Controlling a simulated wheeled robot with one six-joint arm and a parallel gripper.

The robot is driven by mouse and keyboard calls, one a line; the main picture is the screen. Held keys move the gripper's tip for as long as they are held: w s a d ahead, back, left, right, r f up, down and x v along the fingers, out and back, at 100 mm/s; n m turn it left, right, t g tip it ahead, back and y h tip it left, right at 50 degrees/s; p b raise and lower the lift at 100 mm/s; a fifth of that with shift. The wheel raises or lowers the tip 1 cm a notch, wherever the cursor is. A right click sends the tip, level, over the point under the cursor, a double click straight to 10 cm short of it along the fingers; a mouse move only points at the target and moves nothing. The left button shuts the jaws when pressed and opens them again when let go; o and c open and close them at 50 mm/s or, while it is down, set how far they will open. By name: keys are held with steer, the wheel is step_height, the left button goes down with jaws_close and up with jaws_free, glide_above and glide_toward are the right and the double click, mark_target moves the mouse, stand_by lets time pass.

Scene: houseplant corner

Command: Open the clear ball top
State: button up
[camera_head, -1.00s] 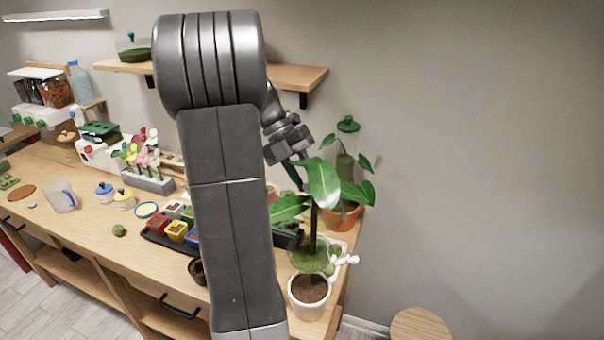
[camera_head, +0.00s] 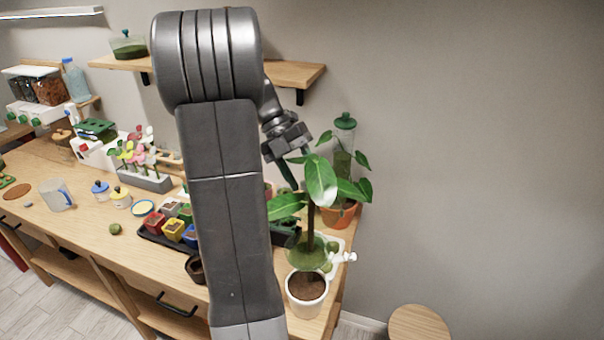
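A potted plant with large leaves stands in a white pot (camera_head: 307,296) at the bench's right end. A see-through ball with green inside (camera_head: 312,258) surrounds its stem above the pot. Its seam and top half are hard to make out at this size. My gripper (camera_head: 292,172) is above and left of the ball, apart from it, pointing down behind the upper leaf (camera_head: 321,181). The leaf and the small size hide whether its fingers are apart. My arm covers the middle of the view.
A clear bottle-like vessel with a green cap (camera_head: 345,122) and an orange pot (camera_head: 339,215) stand behind. Coloured pots (camera_head: 173,230) are at left; a round stool (camera_head: 419,324) is at lower right.

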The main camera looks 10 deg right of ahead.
steer(key=v, duration=0.7)
steer(key=shift+b, duration=0.4)
steer(key=shift+w+r, duration=0.1)
steer(key=shift+w, duration=0.05)
